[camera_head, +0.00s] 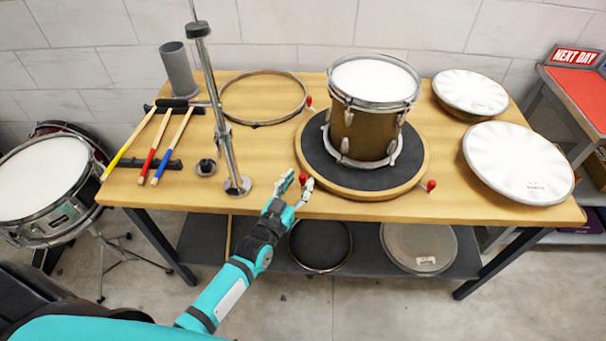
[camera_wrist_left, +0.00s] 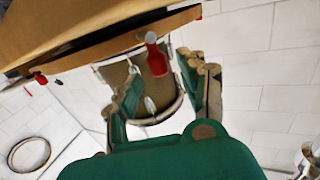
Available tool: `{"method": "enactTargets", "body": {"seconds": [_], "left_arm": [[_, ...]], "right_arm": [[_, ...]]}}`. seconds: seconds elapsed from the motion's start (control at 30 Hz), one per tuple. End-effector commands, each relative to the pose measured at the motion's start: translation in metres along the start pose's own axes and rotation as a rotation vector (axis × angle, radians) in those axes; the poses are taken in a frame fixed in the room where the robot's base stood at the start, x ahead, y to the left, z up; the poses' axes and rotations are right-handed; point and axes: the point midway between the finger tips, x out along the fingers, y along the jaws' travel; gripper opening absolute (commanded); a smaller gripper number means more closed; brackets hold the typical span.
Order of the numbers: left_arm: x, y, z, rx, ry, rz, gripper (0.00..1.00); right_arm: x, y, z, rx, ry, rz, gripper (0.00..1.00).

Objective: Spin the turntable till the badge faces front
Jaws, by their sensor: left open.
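The round turntable (camera_head: 405,184) has a wooden rim and a dark top and sits on the bench. A brown drum (camera_head: 352,134) with a white head and metal hoops stands upright on it. I cannot make out a badge on the drum. Red knobs stick out from the rim: one at the front left (camera_head: 303,177), one at the right (camera_head: 432,186), one at the back left (camera_head: 309,101). My left gripper (camera_head: 296,187) is open, with its fingers on either side of the front-left knob. In the left wrist view that red knob (camera_wrist_left: 155,58) shows between the spread fingers (camera_wrist_left: 165,85); contact is unclear.
A metal stand (camera_head: 220,120) rises left of my gripper. A hoop (camera_head: 262,97) lies behind, and mallets (camera_head: 155,145) lie at the left. White drum heads (camera_head: 518,162) lie at the right. The bench's front edge (camera_head: 400,212) runs close to the turntable.

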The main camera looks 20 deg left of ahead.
Motion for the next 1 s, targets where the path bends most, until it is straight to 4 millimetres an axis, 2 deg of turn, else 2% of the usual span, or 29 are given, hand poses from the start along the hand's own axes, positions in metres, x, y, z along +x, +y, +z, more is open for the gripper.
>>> {"method": "enactTargets", "body": {"seconds": [0.1,0.2,0.57,0.9,1.0], "left_arm": [[0.017,0.0,0.0,-0.001,0.0,0.001,0.42],[0.026,0.001,0.0,-0.001,0.0,0.001,0.42],[0.031,0.001,0.0,-0.001,0.0,0.0,0.42],[0.03,0.0,0.0,-0.001,0.0,0.0,0.0],[0.03,0.0,0.0,-0.001,0.0,0.0,0.0]], "right_arm": [[-0.001,-0.005,-0.002,0.001,0.002,-0.005,0.45],[-0.002,-0.007,-0.004,0.001,0.006,-0.008,0.45],[-0.002,-0.004,-0.01,0.001,0.015,-0.005,0.45],[-0.002,0.002,-0.009,0.001,0.014,0.002,0.45],[-0.002,0.003,-0.009,0.001,0.013,0.003,0.45]]}}
